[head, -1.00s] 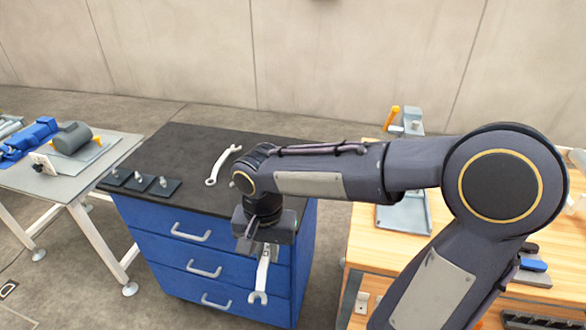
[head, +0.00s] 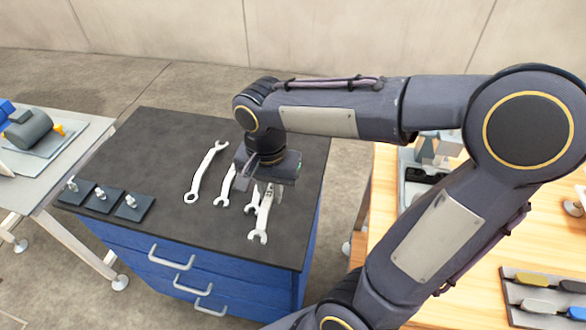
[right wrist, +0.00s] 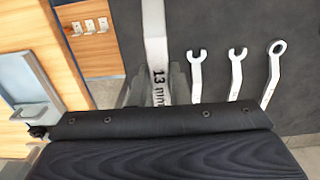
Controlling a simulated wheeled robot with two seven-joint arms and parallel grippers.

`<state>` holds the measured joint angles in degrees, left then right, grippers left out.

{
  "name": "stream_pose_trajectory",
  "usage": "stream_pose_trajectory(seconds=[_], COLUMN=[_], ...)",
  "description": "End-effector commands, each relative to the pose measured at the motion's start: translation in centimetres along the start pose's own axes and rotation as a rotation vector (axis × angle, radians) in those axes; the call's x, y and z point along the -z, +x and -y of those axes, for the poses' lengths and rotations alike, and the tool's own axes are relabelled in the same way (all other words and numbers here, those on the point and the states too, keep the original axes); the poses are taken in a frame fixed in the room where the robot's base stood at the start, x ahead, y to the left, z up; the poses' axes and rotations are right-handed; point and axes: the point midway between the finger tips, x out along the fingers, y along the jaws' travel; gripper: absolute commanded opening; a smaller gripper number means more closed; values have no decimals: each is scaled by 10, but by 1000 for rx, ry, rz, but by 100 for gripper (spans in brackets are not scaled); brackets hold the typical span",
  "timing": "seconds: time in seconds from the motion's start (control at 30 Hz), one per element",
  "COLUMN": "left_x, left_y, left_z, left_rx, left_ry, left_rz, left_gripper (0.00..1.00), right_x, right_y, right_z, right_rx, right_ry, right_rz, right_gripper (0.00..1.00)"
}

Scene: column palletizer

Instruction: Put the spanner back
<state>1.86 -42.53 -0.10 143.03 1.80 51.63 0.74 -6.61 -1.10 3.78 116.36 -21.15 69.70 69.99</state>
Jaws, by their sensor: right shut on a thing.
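My right gripper (head: 268,186) is shut on a spanner (head: 264,217) over the black top of the blue cabinet. The held spanner's open jaw points toward the cabinet's front edge; its shaft in the right wrist view (right wrist: 155,40) reads "13 mm", cut off after that. I cannot tell whether it touches the top. Left of it lie three more spanners: the nearest (head: 252,200) and middle one (head: 224,190), partly hidden by my gripper, and a longer one with a ring end (head: 204,174). These three also show in the right wrist view. My left gripper is out of view.
Three dark plates with small pegs (head: 104,199) sit at the cabinet top's front left. A grey table (head: 70,150) stands left. A wooden bench (head: 400,250) stands right; the right wrist view shows hooks (right wrist: 89,27) on it. The cabinet top's back left is clear.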

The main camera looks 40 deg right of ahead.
Motion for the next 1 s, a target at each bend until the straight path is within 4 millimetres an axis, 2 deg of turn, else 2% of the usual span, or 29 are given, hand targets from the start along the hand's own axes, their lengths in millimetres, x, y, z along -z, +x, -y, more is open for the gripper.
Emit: stream_pose_trajectory(seconds=[0.17,0.37,0.5,0.7,0.87,1.0], left_x=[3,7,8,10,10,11], left_y=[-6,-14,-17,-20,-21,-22], left_z=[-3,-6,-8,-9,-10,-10], left_rx=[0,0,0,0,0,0], left_ry=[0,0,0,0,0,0], left_rz=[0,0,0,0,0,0], left_gripper=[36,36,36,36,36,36], right_x=[31,81,105,126,134,137], right_y=[12,34,61,85,95,117], right_z=[-4,-10,-13,-14,-15,-16], right_rx=[-4,-5,-7,-3,-3,-4], right_ry=[7,9,5,2,2,1], right_rz=[3,4,4,1,1,3], right_gripper=[0,0,0,0,0,0])
